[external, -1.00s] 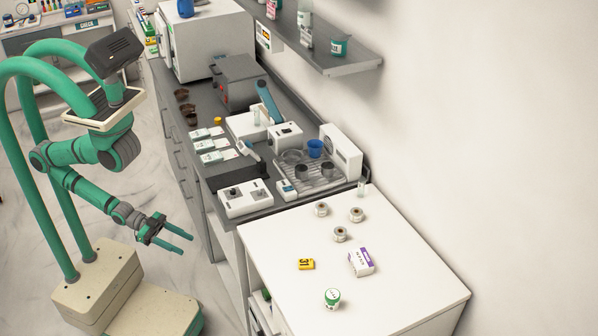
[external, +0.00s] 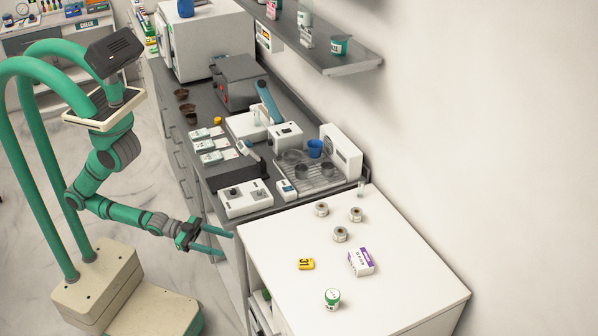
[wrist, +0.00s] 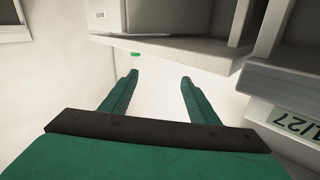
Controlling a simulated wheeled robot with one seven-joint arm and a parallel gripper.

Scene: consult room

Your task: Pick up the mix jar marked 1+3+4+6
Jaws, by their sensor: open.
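A white jar with a green label and lid (external: 332,298) stands on the near part of the white table in the external view. Its marking is too small to read. Several small silvery jars with pale tops, one of them here (external: 340,234), stand farther back on the same table, also with no readable marks. I cannot tell which jar is marked 1+3+4+6. My gripper (external: 226,243) is open and empty, beside the table's left edge and apart from all jars. In the wrist view its two green fingers (wrist: 160,77) are spread with nothing between them.
The white table (external: 400,290) also holds a yellow block marked 31 (external: 306,264) and a white-purple box (external: 361,262). A grey counter with instruments (external: 258,208) adjoins it behind. In the wrist view, pale cabinet edges (wrist: 190,52) lie close ahead.

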